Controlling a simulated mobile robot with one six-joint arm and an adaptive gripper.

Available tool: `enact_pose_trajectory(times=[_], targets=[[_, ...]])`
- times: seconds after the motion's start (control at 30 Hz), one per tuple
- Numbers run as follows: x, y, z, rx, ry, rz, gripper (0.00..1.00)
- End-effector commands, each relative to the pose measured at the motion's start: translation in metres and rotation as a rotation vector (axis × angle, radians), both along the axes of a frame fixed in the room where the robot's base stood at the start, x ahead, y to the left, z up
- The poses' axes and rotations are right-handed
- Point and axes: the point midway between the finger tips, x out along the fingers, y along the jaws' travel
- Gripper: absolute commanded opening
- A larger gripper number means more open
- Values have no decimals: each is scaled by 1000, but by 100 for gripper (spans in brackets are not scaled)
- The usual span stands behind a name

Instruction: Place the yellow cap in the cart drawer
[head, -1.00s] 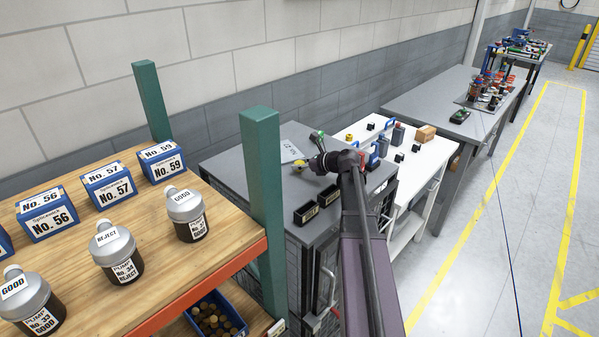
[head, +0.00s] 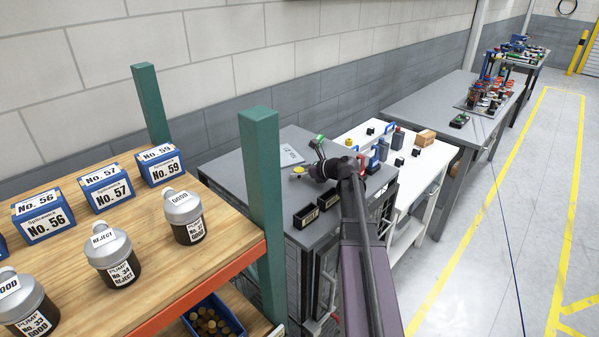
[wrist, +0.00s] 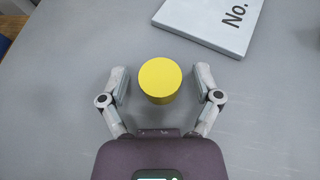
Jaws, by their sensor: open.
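The yellow cap (wrist: 160,80) is a short round cylinder on a grey worktop. In the wrist view it sits between the two fingers of my gripper (wrist: 161,84), with a gap on each side. My gripper is open and holds nothing. In the head view the small yellow cap (head: 298,170) lies on the grey bench top, just left of my dark wrist; the fingers are not clear there. I cannot make out an open drawer in either view.
A white sign (wrist: 212,20) marked "No." lies just behind the cap. Two black bins (head: 306,215) stand at the bench's front. A white cart or table (head: 425,165) with small parts is to the right. A green post (head: 261,190) and shelf with pumps stand at the left.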

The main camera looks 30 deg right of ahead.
Motion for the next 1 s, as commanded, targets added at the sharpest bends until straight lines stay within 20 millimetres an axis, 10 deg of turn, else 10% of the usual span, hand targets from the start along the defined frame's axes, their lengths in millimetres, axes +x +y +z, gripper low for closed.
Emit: enact_pose_trajectory(times=[0.43,1.0], targets=[[-2,-1,5,0,0,0,82],[-67,-40,38,1,1,-3,82]])
